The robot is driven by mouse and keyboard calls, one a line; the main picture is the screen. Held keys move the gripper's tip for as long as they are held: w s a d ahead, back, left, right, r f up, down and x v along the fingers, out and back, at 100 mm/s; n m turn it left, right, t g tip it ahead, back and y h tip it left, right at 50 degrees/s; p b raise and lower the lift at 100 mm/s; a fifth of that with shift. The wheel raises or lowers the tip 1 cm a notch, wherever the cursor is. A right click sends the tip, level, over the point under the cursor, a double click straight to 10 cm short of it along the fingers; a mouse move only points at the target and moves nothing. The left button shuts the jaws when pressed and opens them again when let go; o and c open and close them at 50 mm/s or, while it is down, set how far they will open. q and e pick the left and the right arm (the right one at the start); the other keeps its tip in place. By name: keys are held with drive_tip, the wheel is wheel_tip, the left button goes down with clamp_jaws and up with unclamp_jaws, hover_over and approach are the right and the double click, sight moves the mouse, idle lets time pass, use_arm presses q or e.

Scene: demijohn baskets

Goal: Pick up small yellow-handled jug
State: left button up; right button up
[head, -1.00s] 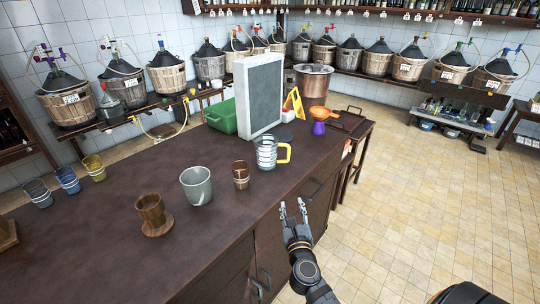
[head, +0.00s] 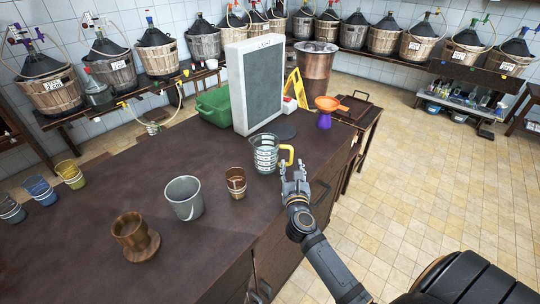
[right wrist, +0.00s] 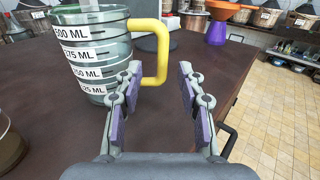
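The small jug (head: 264,153) is clear greenish glass with white volume labels and a yellow handle (head: 287,155). It stands upright on the dark brown counter (head: 90,240), handle to the right. In the right wrist view the jug (right wrist: 90,45) fills the upper left, and its yellow handle (right wrist: 163,60) is just ahead of the fingertips. My right gripper (head: 294,171) is open and empty, close to the handle; it also shows in the right wrist view (right wrist: 160,70), fingers spread apart. I cannot tell whether it touches the handle. My left gripper is not in view.
A grey bucket (head: 184,198), a small wooden cup (head: 236,183) and a wooden mug (head: 131,232) stand left of the jug. A chalkboard sign (head: 254,90) stands behind it. A purple jar with an orange funnel (head: 326,110) is beyond, to the right. The counter's front is clear.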

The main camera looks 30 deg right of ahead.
sight(291, 158)
drive_tip(key=shift+w+d+r+p, duration=0.3)
drive_tip(key=shift+w+d, duration=0.15)
drive_tip(key=shift+w, duration=0.3)
drive_tip(key=x, duration=0.3)
drive_tip(key=shift+w+d+f, duration=0.25)
drive_tip(key=shift+w, duration=0.1)
drive_tip(key=shift+r, duration=0.1)
drive_tip(key=shift+c, duration=0.4)
clamp_jaws()
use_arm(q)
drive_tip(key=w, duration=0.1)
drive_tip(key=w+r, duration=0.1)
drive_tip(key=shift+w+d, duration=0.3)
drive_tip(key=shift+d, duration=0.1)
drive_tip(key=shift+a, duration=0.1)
